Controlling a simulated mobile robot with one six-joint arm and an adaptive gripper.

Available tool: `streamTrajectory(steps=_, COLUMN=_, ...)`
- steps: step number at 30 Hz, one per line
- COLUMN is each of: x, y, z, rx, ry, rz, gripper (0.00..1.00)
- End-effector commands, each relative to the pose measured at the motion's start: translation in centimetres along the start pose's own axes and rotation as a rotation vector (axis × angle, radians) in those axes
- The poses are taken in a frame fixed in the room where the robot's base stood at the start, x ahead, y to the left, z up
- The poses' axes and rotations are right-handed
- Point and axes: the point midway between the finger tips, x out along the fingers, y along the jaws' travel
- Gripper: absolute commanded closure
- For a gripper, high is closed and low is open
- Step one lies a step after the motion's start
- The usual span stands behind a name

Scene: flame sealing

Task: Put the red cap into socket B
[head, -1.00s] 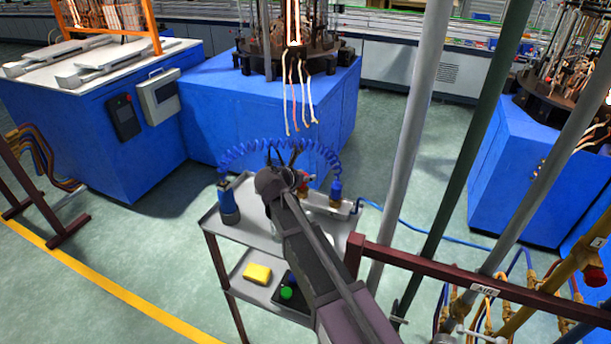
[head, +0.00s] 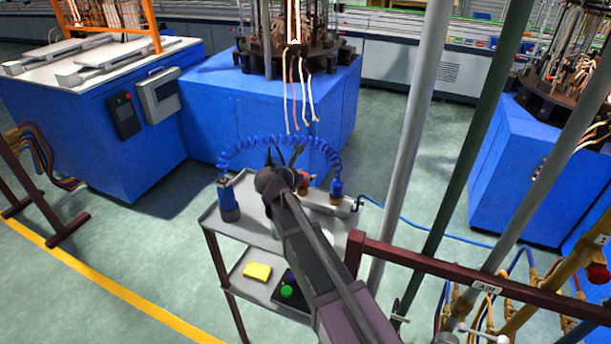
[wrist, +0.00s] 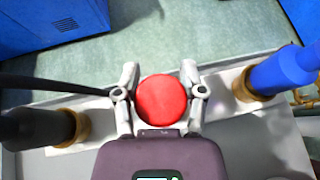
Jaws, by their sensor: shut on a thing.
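The red cap (wrist: 162,100) is round and sits between the two fingers of my gripper (wrist: 160,97) in the wrist view, shut on its sides. Behind it a pale bar (wrist: 222,92) runs across. A brass socket (wrist: 72,128) at the bar's left holds a dark fitting (wrist: 28,129). Another brass socket (wrist: 246,85) at the right holds a blue fitting (wrist: 283,70). The cap hides the middle of the bar, and I cannot tell whether it touches it. No socket letters are readable. In the head view, my gripper (head: 281,158) is over the cart's top.
The grey cart (head: 262,228) has a lower shelf with a yellow block (head: 257,272) and a green round thing (head: 287,291). A coiled blue hose (head: 268,142) arches behind my gripper. A grey pole (head: 411,140) and a dark red rail (head: 440,266) stand to the right.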

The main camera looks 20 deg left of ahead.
Motion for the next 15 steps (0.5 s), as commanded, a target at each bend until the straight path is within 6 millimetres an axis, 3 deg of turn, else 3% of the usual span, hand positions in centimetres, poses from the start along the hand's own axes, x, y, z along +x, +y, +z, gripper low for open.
streamTrajectory(steps=15, x=0.29, y=0.01, z=-0.53, rx=0.0, ry=0.0, rz=0.0, gripper=0.7)
